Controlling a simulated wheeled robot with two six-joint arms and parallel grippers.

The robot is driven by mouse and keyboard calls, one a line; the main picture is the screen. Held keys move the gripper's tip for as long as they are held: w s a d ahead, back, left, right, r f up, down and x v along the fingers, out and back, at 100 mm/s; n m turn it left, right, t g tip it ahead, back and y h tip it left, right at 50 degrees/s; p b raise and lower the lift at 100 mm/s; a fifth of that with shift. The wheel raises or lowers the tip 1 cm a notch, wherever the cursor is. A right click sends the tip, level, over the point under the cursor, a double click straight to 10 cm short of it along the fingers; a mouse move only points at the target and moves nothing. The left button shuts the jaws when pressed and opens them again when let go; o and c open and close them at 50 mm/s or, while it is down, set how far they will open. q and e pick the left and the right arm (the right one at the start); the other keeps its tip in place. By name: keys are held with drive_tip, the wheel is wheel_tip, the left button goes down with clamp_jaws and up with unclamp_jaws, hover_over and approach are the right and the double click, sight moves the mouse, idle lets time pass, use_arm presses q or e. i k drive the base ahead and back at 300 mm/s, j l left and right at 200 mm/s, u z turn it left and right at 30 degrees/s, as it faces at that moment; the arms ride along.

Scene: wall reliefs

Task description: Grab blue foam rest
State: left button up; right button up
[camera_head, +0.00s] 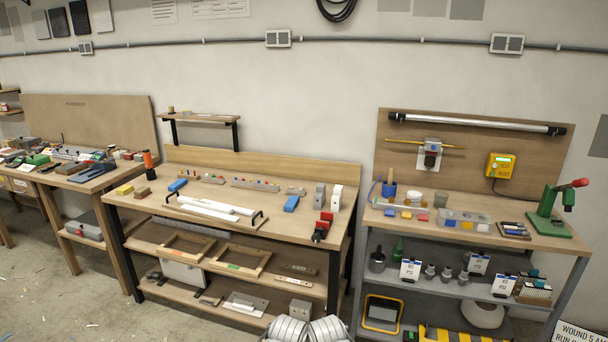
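Two small blue blocks that look like foam rests lie on the middle wooden workbench (160,208). One blue block (178,185) is at the left, behind the end of some white tubes. The other blue block (291,203) is right of the tubes, left of the grey and white upright blocks. I cannot tell which one the task names. Neither of my grippers shows clearly in the head view. Nothing touches either block.
White tubes (215,205) lie in a black-handled holder at the bench front. A red and black clamp (322,227) sits near the right edge. A yellow block (125,189) is at the left. A grey-framed bench (470,220) stands to the right, with a gap between.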

sight(291, 203)
drive_tip(key=i+j, duration=0.4)
drive_tip(key=j, duration=0.2)
drive_tip(key=i+l+z, duration=0.4)
drive_tip(key=i+l, duration=1)
drive_tip(key=i+j, duration=0.35)
drive_tip(key=i, duration=0.05)
